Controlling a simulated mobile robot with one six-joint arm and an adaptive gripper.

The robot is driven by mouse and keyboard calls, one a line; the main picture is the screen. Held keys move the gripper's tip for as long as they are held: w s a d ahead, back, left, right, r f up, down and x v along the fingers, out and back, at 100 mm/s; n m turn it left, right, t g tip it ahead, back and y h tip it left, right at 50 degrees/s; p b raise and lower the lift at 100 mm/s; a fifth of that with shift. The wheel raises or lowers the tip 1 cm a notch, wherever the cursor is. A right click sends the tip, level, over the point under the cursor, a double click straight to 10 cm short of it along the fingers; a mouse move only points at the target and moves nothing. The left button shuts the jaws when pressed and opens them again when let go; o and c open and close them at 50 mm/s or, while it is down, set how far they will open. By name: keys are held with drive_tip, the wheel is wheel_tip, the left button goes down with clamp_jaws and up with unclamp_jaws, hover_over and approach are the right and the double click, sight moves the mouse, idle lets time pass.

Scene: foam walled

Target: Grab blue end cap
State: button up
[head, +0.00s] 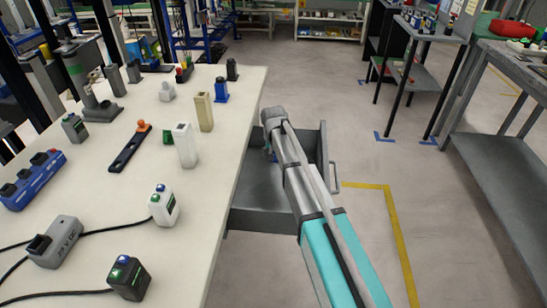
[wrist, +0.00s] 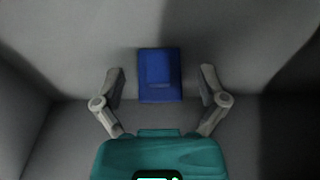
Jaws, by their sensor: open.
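The blue end cap (wrist: 160,76) is a small blue block with a raised, narrower part. In the wrist view it lies on the grey floor of an open drawer (head: 262,208). My gripper (wrist: 162,73) is open above it, one finger on each side, with a visible gap between each finger and the cap. Nothing is held. In the head view my arm reaches over the drawer and hides much of its inside; the fingers cannot be made out there.
Drawer walls rise around my gripper. The white table (head: 205,215) left of the drawer carries several small parts, including a blue block (head: 221,91), a white block (head: 185,145) and a grey box with cables (head: 58,240). A grey bench (head: 515,150) stands right, with clear floor between.

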drive_tip(key=c, duration=1)
drive_tip(key=shift+r, duration=0.2)
drive_tip(key=shift+c, duration=0.2)
wheel_tip(320, 180, up, 2)
drive_tip(key=shift+r+p, duration=0.1)
drive_tip(key=shift+p, duration=1.15)
drive_tip(key=s+d+r+p, duration=0.3)
drive_tip(key=s+r+p, duration=0.7)
drive_tip(key=s, duration=0.3)
drive_tip(key=shift+s+d+r, duration=0.2)
drive_tip(key=shift+s+d, duration=0.1)
drive_tip(key=shift+d, duration=0.05)
